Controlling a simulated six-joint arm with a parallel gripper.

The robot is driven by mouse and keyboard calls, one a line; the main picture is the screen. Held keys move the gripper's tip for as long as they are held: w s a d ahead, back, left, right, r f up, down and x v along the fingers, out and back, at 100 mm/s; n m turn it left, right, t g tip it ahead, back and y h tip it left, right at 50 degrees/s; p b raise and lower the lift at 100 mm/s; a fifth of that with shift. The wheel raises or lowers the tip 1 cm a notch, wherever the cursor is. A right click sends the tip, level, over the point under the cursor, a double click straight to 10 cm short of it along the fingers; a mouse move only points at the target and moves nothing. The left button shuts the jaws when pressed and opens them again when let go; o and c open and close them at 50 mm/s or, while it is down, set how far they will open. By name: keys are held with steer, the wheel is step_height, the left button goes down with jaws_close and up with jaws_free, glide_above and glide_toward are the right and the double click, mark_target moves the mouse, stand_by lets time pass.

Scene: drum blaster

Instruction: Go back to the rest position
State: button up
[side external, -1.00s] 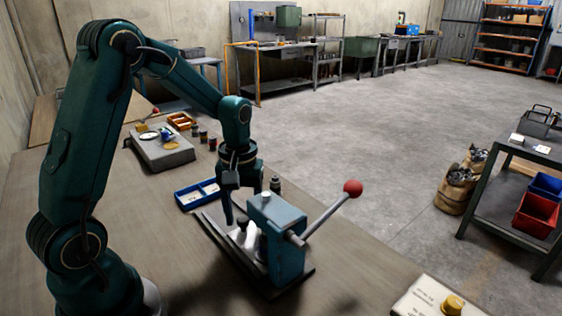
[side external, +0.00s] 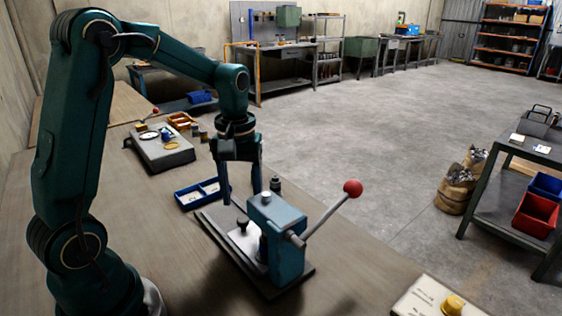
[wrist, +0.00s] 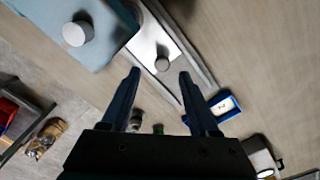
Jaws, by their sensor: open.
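My gripper (side external: 241,196) is open and empty, its two fingers pointing down just above and behind the teal press (side external: 287,238) with the red-knobbed lever (side external: 352,188). The wrist view shows both fingertips (wrist: 159,76) apart with nothing between them. Below them is the press's pale plate (wrist: 150,45) with a small dark knob (wrist: 162,63). In the side view the knob (side external: 242,222) stands on the plate. The press body fills the top left of the wrist view (wrist: 75,30).
A grey fixture block (side external: 160,150), an orange tray (side external: 181,120) and small dark cylinders (side external: 200,135) sit farther back. The bench's front left is clear.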

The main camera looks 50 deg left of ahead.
steer(key=s+d+r+m+t, duration=0.5)
steer(key=s+d+m, duration=0.4)
steer(key=s, duration=0.2)
steer(key=shift+s+r+t, duration=0.15)
steer(key=shift+r+t, duration=0.15)
steer(key=shift+r, duration=0.5)
